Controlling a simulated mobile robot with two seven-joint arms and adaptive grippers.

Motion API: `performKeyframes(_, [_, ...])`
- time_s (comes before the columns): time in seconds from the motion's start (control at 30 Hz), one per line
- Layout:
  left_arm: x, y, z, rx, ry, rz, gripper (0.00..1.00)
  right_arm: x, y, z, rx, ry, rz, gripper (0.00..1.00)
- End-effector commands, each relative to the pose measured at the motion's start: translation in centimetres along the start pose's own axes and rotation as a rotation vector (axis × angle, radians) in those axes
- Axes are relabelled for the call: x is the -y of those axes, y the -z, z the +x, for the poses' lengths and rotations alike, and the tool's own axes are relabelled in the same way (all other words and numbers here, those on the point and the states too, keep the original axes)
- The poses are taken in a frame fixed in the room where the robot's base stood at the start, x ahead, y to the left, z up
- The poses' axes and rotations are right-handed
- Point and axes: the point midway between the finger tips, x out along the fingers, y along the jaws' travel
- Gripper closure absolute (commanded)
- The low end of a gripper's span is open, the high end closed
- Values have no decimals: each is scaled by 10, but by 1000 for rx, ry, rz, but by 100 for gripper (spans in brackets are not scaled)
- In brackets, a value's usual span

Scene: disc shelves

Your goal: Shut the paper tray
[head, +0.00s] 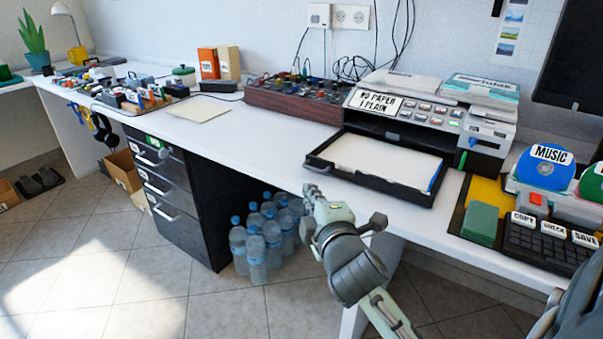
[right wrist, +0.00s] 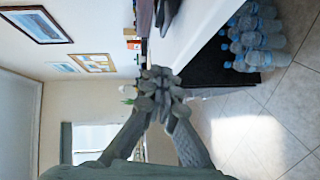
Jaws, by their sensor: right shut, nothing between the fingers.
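The paper tray (head: 372,166) is a black drawer pulled out from the front of the printer (head: 440,115), with white paper lying in it. Its front edge reaches toward the front of the white desk. My left gripper is not in view.
A music disc (head: 545,167), green sponge-like block (head: 481,223) and keyboard (head: 548,243) lie right of the tray. A dark red mixer box (head: 296,98) stands left. Water bottles (head: 256,258) stand on the floor under the desk. The desk left of the tray is partly clear.

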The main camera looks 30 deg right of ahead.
Motion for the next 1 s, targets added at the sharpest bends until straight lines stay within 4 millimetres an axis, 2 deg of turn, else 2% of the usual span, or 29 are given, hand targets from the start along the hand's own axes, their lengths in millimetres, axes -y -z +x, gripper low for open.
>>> performKeyframes(0.1, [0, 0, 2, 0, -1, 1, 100, -2, 0, 28, 0, -3, 0, 100])
performKeyframes(0.3, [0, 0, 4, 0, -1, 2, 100, -1, 1, 69, -1, -2, 1, 100])
performKeyframes(0.4, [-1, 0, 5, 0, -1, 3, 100, 0, -12, 80, 1, 0, -1, 100])
performKeyframes(0.63, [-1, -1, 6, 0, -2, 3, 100, 0, -26, 93, -2, 0, 1, 100])
performKeyframes(1.0, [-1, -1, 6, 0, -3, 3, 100, 0, -27, 95, -3, 0, 2, 100])
